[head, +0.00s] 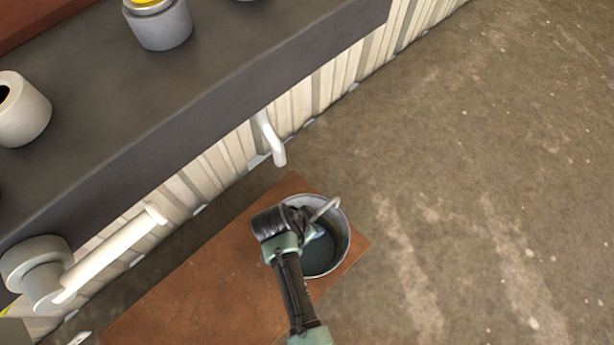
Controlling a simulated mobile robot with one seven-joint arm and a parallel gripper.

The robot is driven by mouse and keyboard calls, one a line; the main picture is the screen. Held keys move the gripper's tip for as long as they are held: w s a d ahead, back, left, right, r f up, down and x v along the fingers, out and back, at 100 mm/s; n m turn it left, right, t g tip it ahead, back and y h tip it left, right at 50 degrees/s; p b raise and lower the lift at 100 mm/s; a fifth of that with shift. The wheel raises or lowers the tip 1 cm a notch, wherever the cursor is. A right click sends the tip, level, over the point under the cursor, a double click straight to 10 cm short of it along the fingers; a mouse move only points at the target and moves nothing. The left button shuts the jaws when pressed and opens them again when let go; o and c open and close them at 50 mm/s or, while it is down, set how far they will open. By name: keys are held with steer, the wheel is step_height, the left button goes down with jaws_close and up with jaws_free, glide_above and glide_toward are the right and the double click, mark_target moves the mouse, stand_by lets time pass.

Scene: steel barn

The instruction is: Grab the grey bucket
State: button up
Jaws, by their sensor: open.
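The grey bucket (343,252) stands upright on a brown board at the lower middle of the head view. It is round, with a pale rim and a dark bluish inside. My gripper (314,229) is over the left part of the bucket's opening and is open. A pale curved piece, perhaps the bucket's handle (327,208), shows beside it at the rim. My gripper and arm hide the bucket's left side. I cannot tell whether the fingers touch the bucket.
The brown board (190,290) lies below a dark grey ledge (150,120). A pale cup-like cylinder (25,112) and a grey can with a yellow top (160,25) stand on the ledge. A white bent pipe (272,140) juts from the ribbed wall. Bare floor (480,200) is clear at right.

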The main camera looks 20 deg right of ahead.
jaws_close()
stand_by(1.4)
